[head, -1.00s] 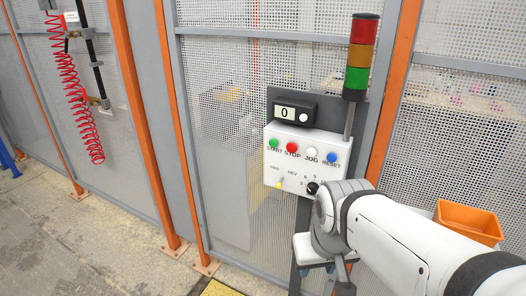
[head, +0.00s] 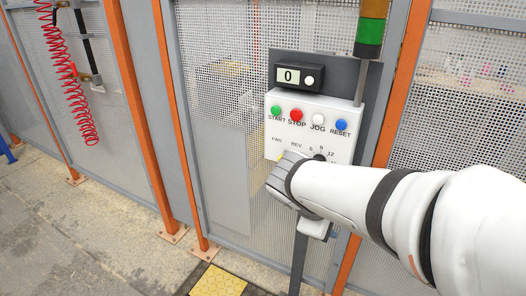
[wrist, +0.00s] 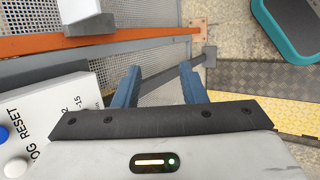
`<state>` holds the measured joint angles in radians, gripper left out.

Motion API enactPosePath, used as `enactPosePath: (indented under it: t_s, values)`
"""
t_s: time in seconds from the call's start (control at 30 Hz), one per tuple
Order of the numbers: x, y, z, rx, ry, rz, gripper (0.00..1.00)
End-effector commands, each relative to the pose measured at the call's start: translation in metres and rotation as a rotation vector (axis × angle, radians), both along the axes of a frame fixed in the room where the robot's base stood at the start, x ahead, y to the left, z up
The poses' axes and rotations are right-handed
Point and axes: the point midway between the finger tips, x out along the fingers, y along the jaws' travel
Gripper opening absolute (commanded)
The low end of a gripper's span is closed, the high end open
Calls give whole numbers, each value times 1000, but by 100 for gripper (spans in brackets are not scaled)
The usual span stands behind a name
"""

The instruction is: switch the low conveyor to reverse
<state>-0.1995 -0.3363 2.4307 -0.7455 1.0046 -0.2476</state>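The white control box (head: 350,110) hangs on the fence with green START, red STOP, white JOG and blue RESET buttons. Its FWD (head: 277,137) and REV (head: 296,145) labels show, but the selector lever below them is hidden behind my arm. The black speed dial (head: 320,157) is partly covered. In the wrist view the box's JOG and RESET side (wrist: 45,112) lies left of my gripper (wrist: 159,70). Its two blue fingers are spread with nothing held between them. The fingers are hidden in the head view, and contact with the lever cannot be told.
A display reading 0 (head: 287,75) sits above the box, beside a stack light (head: 370,32). Mesh fence and orange posts (head: 151,130) stand around it. A red coiled hose (head: 75,95) hangs left. A yellow floor plate (head: 218,282) lies below. A teal-rimmed object (wrist: 268,22) shows in the wrist view.

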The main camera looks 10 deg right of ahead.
Motion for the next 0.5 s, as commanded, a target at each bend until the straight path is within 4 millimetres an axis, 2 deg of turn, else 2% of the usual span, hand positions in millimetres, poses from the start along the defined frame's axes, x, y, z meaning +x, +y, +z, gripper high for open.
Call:
enactPosePath:
  t_s: [0.03,0.13,0.23,0.4,0.5]
  values:
    - [15,-2,-19,-113,26,107,38]
    - [48,-1,-21,-362,68,321,38]
    - [84,12,-20,-611,98,519,38]
    - [133,55,-11,-985,113,776,38]
    - [150,80,-6,-1141,109,866,38]
